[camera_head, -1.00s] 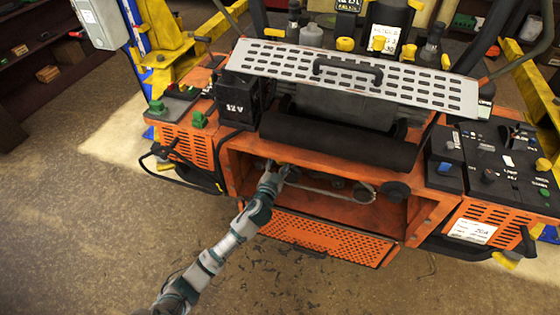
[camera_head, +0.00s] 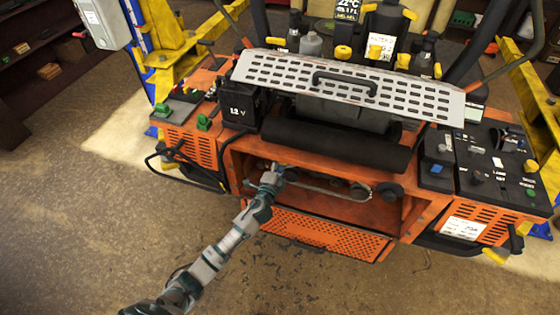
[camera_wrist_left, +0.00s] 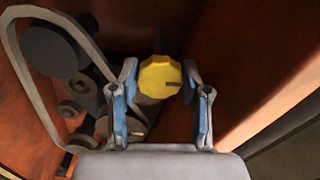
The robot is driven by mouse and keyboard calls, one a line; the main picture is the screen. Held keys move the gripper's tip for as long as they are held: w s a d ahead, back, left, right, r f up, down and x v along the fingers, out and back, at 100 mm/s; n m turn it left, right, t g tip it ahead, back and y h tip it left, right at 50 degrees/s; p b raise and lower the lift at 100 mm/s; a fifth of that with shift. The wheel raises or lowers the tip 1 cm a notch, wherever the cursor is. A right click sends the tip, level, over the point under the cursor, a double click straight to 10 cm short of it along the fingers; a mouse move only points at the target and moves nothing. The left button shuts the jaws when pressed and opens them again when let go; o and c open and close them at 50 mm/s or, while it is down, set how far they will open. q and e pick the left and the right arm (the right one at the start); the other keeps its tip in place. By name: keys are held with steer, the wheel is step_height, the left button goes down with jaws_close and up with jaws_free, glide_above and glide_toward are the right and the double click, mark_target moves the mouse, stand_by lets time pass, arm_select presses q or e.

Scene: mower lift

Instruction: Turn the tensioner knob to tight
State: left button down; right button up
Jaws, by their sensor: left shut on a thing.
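The tensioner knob (camera_wrist_left: 160,77) is yellow and faceted, with a dark mark on its right side, in the left wrist view. My left gripper (camera_wrist_left: 160,84) has its two blue-edged fingers on either side of the knob and is shut on it. In the head view my left gripper (camera_head: 281,172) reaches into the open orange bay at its left end. There the gripper hides most of the knob. My right gripper is not in view.
A belt (camera_head: 335,192) runs around dark pulleys (camera_head: 390,191) beside the knob. An orange perforated panel (camera_head: 315,231) hangs open below the bay. The bay's orange wall (camera_wrist_left: 245,70) stands close on the right in the wrist view.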

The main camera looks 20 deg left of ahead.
arm_select(q)
steer(key=shift+d+f+m+p, duration=0.1)
steer(key=shift+m+p, duration=0.35)
steer(key=shift+m, duration=0.85)
steer(key=shift+s+f, duration=0.1)
steer(key=shift+f, duration=0.05)
steer(key=c, duration=0.7)
jaws_free()
steer(key=shift+o, duration=0.7)
steer(key=s, duration=1.1)
steer(key=shift+s, duration=0.35)
